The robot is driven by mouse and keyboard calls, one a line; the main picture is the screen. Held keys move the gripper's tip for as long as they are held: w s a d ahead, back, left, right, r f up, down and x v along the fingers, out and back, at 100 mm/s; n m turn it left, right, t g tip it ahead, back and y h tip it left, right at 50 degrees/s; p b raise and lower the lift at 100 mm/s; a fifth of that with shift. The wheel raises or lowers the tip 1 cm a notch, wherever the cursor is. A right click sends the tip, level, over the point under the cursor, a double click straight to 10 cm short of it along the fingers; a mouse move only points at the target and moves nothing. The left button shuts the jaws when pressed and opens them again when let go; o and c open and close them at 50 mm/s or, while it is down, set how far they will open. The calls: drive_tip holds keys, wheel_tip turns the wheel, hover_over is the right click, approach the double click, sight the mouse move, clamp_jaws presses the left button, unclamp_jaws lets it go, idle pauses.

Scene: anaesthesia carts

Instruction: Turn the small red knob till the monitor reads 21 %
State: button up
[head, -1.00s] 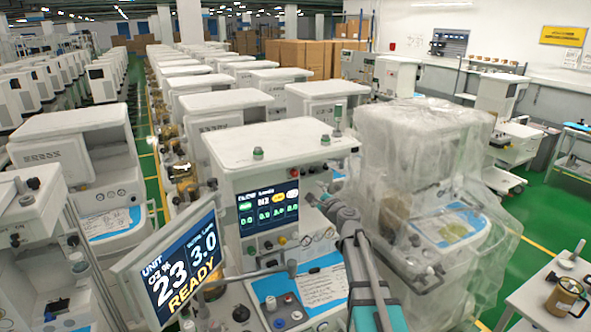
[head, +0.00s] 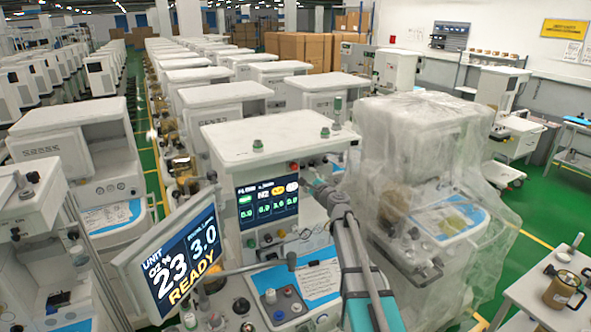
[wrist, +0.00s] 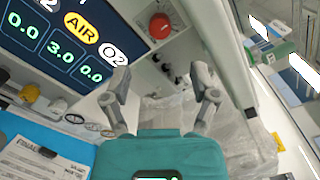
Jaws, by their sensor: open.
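The red knob (head: 294,166) sits on the upper right of the white cart's front panel. In the wrist view the round red knob (wrist: 160,26) is just beyond and between my fingertips, apart from them. My gripper (wrist: 160,76) is open and empty, one finger on each side of the knob's line. In the head view my gripper (head: 316,183) is small, by the panel's right edge, and its fingers are hard to make out. The tilted monitor (head: 178,264) at the lower left reads O2 23 %, 3.0 and READY.
A screen (head: 267,203) with coloured labels lies left of my gripper. Below it are several small knobs and gauges, including a yellow knob (wrist: 29,92). A plastic-wrapped cart (head: 425,180) stands close on the right.

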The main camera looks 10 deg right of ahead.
sight(295, 168)
drive_tip(key=x, duration=0.9)
clamp_jaws()
idle(0.4)
